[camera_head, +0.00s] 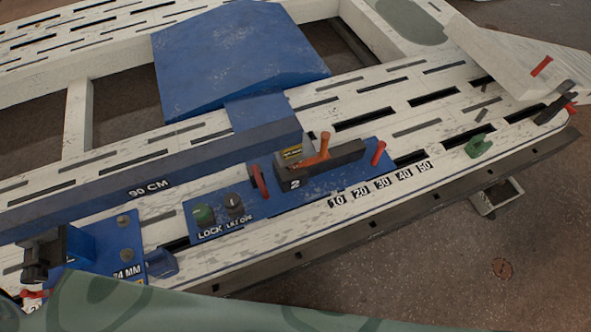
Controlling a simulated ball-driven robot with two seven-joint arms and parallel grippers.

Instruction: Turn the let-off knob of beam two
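Beam two, a dark block marked "2" (326,165), sits on a long blue plate on the white slotted bench. An orange handle (318,152) rises from it. Left of it on the same plate is a small black knob (234,203) with a label below that appears to read "LET OFF"; it stands upright. A green knob (203,214) labelled "LOCK" is just to its left. A red lever (260,181) stands between the black knob and the block. Neither of my grippers shows in the head view, and nothing touches the knobs.
A blue plate with a black fitting (45,257) lies at left. A patterned green surface (200,308) fills the bottom foreground. A red peg (378,153) and green knob (478,146) stand right.

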